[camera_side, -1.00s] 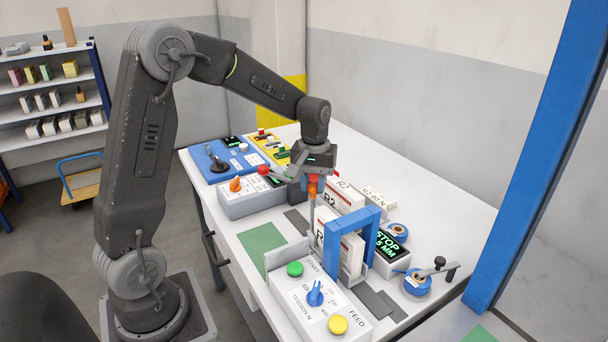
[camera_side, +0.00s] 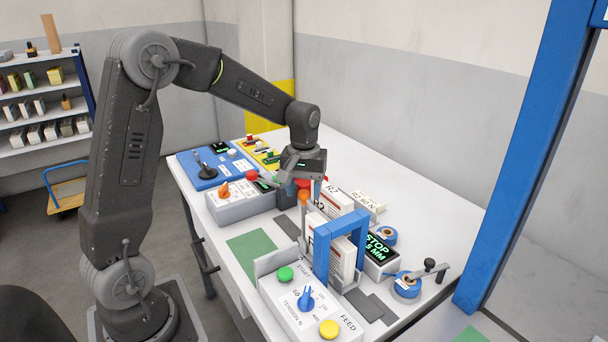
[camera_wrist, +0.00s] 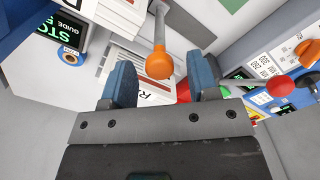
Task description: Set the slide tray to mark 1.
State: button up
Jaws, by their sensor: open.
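I cannot tell which part is the slide tray, and no mark 1 is readable. An orange ball (camera_side: 304,197) tops a grey rod near the white packs labelled R. In the wrist view the orange ball (camera_wrist: 159,66) shows between my two blue-padded fingers, and its rod runs up the picture. My gripper (camera_wrist: 163,75) is open, and nothing is clasped. In the side view my gripper (camera_side: 306,180) hangs close above the orange ball. A red part (camera_side: 314,183) shows beside the fingers. The lower ends of the fingers are hard to make out there.
A blue arch (camera_side: 340,240) stands around the packs. A grey box with an orange knob (camera_side: 225,190) and a red-ball lever (camera_side: 252,175) is to the left. The control box (camera_side: 305,310) is in front. A STOP display (camera_side: 380,247) stands right.

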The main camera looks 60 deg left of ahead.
notch_tip(320, 180, up, 14)
jog(key=shift+f, duration=0.15)
jog(key=shift+d, duration=0.1)
dwell(0.5)
jog(key=s+d+f+m+t, duration=0.1)
jog(key=s+d+m, duration=0.3)
jog(key=s, duration=0.6)
jog(key=s+d+f+m+t, duration=0.2)
jog(key=s+d+m+t, duration=0.2)
jog(key=s+d, duration=0.5)
jog(key=shift+s+f+m+t, duration=0.3)
jog(key=shift+s+m, duration=0.05)
jog(key=shift+m, duration=0.15)
